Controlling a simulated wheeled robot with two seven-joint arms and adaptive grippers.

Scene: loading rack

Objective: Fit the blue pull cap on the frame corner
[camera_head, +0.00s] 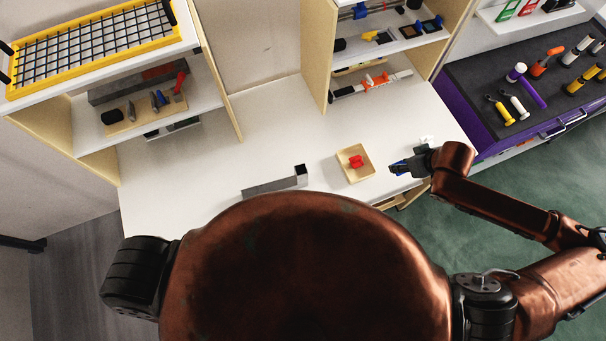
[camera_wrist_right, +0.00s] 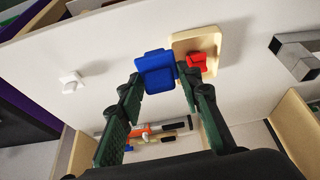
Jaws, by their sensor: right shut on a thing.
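My right gripper (camera_head: 408,165) is above the right part of the white table and shut on the blue pull cap (camera_head: 398,167). In the right wrist view the blue pull cap (camera_wrist_right: 154,72) sits between the two green-padded fingertips (camera_wrist_right: 162,82). The grey metal frame (camera_head: 268,188) lies on the table to the left, its upright corner piece (camera_head: 301,176) with a dark square top. Part of the frame also shows in the right wrist view (camera_wrist_right: 300,52) at the upper right, apart from the cap. My left gripper is not in view.
A small beige tray (camera_head: 344,166) with a red piece (camera_head: 357,161) in it stands between the frame and my right gripper. A small white piece (camera_wrist_right: 71,82) lies on the table. Shelves (camera_head: 317,50) rise at the back. The table's middle is clear.

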